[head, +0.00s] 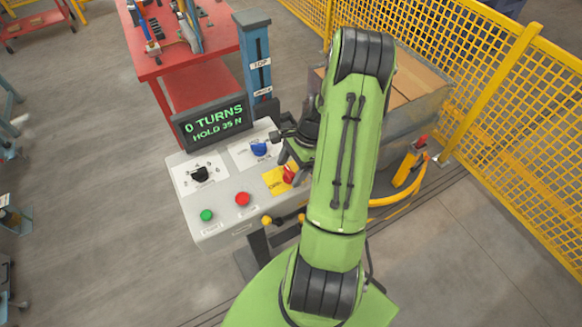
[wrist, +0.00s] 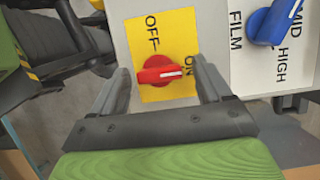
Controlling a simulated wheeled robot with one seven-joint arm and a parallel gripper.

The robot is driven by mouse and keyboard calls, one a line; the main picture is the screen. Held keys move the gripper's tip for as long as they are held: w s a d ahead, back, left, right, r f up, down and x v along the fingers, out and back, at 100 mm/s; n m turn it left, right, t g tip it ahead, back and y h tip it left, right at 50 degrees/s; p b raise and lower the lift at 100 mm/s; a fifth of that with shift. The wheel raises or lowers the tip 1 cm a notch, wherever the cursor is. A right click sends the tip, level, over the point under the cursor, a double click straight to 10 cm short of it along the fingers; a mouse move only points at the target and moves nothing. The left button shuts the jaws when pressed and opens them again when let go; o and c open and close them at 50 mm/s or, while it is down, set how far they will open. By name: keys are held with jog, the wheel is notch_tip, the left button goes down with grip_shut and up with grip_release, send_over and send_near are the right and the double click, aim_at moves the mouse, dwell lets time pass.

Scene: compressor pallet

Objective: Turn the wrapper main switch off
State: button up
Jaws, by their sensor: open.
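The wrapper main switch is a red rotary knob (wrist: 158,70) on a yellow plate (wrist: 150,22) marked OFF and ON. Its white pointer mark faces the ON label in the wrist view. In the head view the red knob (head: 288,175) is at the right side of the control panel (head: 222,218), partly hidden by my arm. My gripper (wrist: 161,72) is open, with one finger on each side of the knob in the wrist view. I cannot tell whether either finger touches it. The gripper is mostly hidden behind my arm in the head view.
A blue FILM knob (wrist: 272,22) sits beside the yellow plate. The panel also has a black knob (head: 200,174), a red button (head: 242,199) and a green button (head: 207,215). A display (head: 213,121) reads "0 TURNS, HOLD 35 N". Yellow fencing (head: 490,100) stands right.

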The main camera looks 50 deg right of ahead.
jog(key=c, duration=1)
jog(key=shift+c, duration=0.2)
jog(key=shift+n, duration=0.3)
jog(key=n, duration=0.2)
jog(key=n+g, duration=0.1)
jog(key=shift+w+n+g, duration=0.15)
jog(key=shift+n+g, duration=0.15)
jog(key=shift+n, duration=0.1)
jog(key=n+g, duration=0.1)
jog(key=n, duration=0.1)
jog(key=n+b, duration=0.1)
jog(key=n, duration=0.1)
jog(key=shift+w+a+n+g, duration=0.1)
jog(key=shift+a+n+g, duration=0.05)
jog(key=shift+n+g, duration=0.2)
jog(key=n+g+h+b, duration=0.1)
jog(key=n, duration=0.3)
jog(key=shift+a, duration=0.15)
jog(key=shift+a+n+g+h+b, duration=0.1)
jog(key=shift+n+g+h+b, duration=0.3)
jog(key=shift+n, duration=0.8)
jog(key=shift+n+g+h+b, duration=0.15)
jog(key=shift+n+h, duration=0.45)
jog(key=shift+n, duration=0.55)
jog(key=o, duration=1)
